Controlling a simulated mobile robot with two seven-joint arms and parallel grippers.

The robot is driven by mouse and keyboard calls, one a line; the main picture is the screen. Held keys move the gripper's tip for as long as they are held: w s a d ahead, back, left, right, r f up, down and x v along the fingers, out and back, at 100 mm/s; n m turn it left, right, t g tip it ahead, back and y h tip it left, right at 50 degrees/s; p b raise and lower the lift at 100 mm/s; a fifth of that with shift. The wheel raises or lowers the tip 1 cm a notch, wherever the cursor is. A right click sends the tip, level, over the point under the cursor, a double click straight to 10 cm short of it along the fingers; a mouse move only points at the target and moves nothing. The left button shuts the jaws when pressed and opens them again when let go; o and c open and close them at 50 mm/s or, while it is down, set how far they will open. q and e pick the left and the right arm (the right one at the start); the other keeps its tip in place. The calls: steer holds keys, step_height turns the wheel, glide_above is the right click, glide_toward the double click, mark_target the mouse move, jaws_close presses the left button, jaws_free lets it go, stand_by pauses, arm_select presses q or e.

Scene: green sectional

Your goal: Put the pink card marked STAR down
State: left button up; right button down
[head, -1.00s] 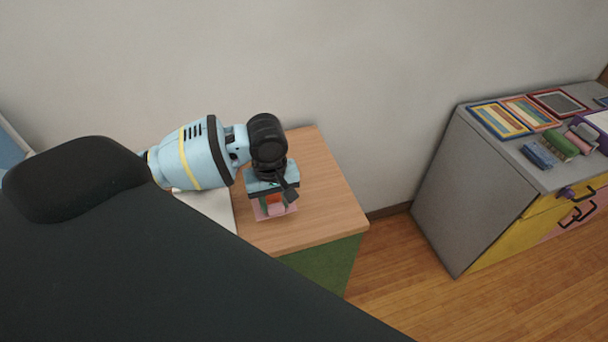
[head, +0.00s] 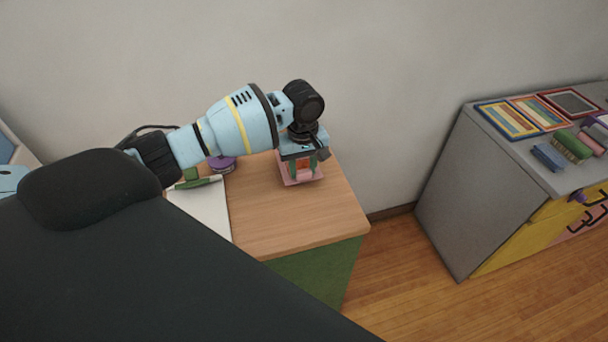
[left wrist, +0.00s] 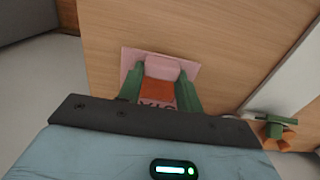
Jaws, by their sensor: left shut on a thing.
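The pink card (head: 288,181) is under my left gripper (head: 303,168) in the head view, over the back right part of the wooden table top (head: 285,220). In the left wrist view the card (left wrist: 131,60) shows a raised pink block, an orange patch and part of its dark lettering, upside down. The green fingers of my left gripper (left wrist: 162,80) are shut on the card's raised part, one on each side. I cannot tell whether the card touches the table. The gripper hides part of the card. My right gripper is not in view.
A white sheet or board (head: 205,212) lies at the table's left, with a green object (head: 197,182) and a purple round object (head: 222,163) near it. The table's front right is clear. A grey cabinet (head: 470,190) with frames and brushes stands apart on the right.

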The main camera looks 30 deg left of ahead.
arm_select(q)
step_height(320, 180, down, 4)
steer(key=shift+w+r, duration=0.15)
steer(key=shift+r, duration=0.1)
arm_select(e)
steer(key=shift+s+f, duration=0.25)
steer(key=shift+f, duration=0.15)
arm_select(q)
steer(key=shift+f, duration=0.2)
steer(key=o, duration=1)
steer(key=shift+c, duration=0.2)
steer(key=shift+r, duration=0.1)
step_height(320, 180, up, 12)
steer(key=p, duration=0.1)
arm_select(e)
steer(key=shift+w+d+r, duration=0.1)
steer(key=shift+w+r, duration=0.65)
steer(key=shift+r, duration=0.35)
